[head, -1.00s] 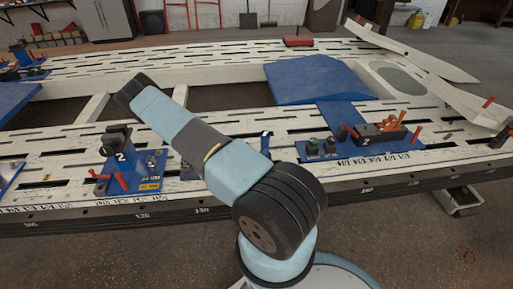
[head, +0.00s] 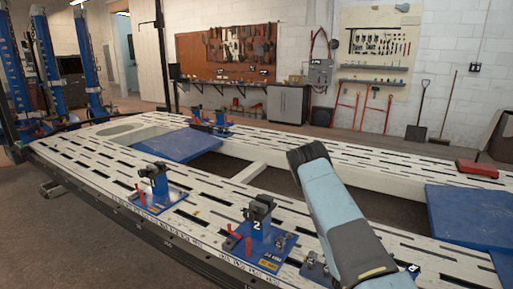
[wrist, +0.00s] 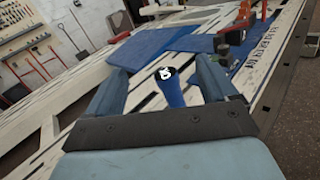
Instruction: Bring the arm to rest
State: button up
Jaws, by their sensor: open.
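My arm (head: 343,215) reaches up from the lower right over the frame bench (head: 105,180) in the head view. A blue piece with a round numbered black top (wrist: 173,88) shows between the fingers, on the bench beyond. I cannot tell how far it is from the fingertips.
Blue clamp stands (head: 262,240) and a second one (head: 157,188) rise from the bench's near rail. A blue plate (head: 178,145) lies farther back. A red block (head: 477,169) sits on the far rail. Blue posts (head: 50,70) stand at the left. Floor at the lower left is clear.

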jog(key=s+a+r+m+g+y, duration=0.3)
jog(key=r+m+g, duration=0.3)
jog(key=r, duration=0.5)
jog(key=s+a+r+m+g+y, duration=0.25)
jog(key=r+m, duration=0.45)
jog(key=r, duration=0.4)
jog(key=s+a+r+m+t+y, duration=0.3)
jog(key=s+a+r+y, duration=0.3)
jog(key=a+r, duration=0.5)
jog(key=s+a+r+m+t+y, duration=0.3)
jog(key=s+a+r+t+y, duration=0.3)
jog(key=s+a+r, duration=0.4)
notch_tip(320, 180, up, 3)
jog(key=shift+a+f, duration=0.1)
jog(key=shift+a, duration=0.65)
